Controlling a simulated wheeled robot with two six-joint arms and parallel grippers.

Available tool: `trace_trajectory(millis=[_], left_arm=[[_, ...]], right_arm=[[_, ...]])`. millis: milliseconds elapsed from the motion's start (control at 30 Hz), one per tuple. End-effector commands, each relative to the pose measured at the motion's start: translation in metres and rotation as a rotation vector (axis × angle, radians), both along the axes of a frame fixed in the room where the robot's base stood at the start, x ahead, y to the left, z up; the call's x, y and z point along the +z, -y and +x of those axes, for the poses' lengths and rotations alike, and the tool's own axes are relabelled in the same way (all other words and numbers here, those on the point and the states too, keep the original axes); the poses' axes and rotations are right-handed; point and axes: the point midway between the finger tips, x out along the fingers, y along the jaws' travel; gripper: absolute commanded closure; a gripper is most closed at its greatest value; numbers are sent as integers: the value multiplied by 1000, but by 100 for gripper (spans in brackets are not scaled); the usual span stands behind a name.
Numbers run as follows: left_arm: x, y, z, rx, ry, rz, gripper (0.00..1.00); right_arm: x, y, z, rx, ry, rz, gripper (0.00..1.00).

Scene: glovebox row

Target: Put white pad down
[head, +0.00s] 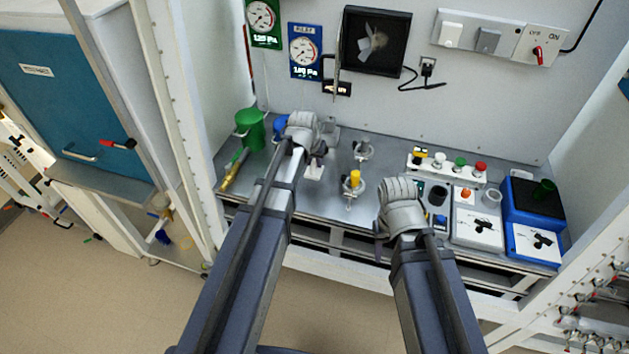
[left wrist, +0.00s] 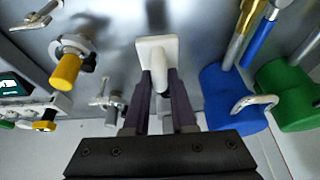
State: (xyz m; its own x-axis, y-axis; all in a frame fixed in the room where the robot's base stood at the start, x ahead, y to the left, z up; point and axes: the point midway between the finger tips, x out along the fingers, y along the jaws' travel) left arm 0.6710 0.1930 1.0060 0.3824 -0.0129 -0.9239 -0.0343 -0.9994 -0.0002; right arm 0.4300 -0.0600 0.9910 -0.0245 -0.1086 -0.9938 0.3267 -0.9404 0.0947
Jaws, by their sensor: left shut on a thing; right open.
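The white pad (left wrist: 157,48), a small square plate with a rounded stem, is between the fingers of my left gripper (left wrist: 160,92) in the left wrist view. The fingers are shut on its stem. In the head view the pad (head: 314,171) shows just below my left gripper (head: 318,154), over the grey bench (head: 330,196). I cannot tell whether its plate touches the bench. My right gripper (head: 380,230) is open, near the bench's front edge, its fingers mostly hidden by the grey wrist cover.
A green mug (head: 250,127) and a blue mug (left wrist: 228,95) stand left of the pad. A yellow-topped valve (head: 354,180) stands to its right. A button box (head: 447,171) and a blue unit (head: 533,205) are farther right. Bare bench lies around the pad.

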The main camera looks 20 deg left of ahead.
Motion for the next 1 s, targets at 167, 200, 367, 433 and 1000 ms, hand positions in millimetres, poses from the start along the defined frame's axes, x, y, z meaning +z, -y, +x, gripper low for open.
trace_trajectory(millis=[167, 200, 367, 433, 1000], left_arm=[[-16, 0, 0, 0, 0, 0, 100], [-15, 0, 0, 0, 0, 0, 100], [-21, 0, 0, 0, 0, 0, 100], [-29, 0, 0, 0, 0, 0, 100], [-53, 0, 0, 0, 0, 0, 100]], right_arm=[[-16, 0, 0, -1, 0, 0, 50], [-15, 0, 0, -1, 0, 0, 50], [-21, 0, 0, -1, 0, 0, 50], [-29, 0, 0, -1, 0, 0, 50], [-53, 0, 0, -1, 0, 0, 50]])
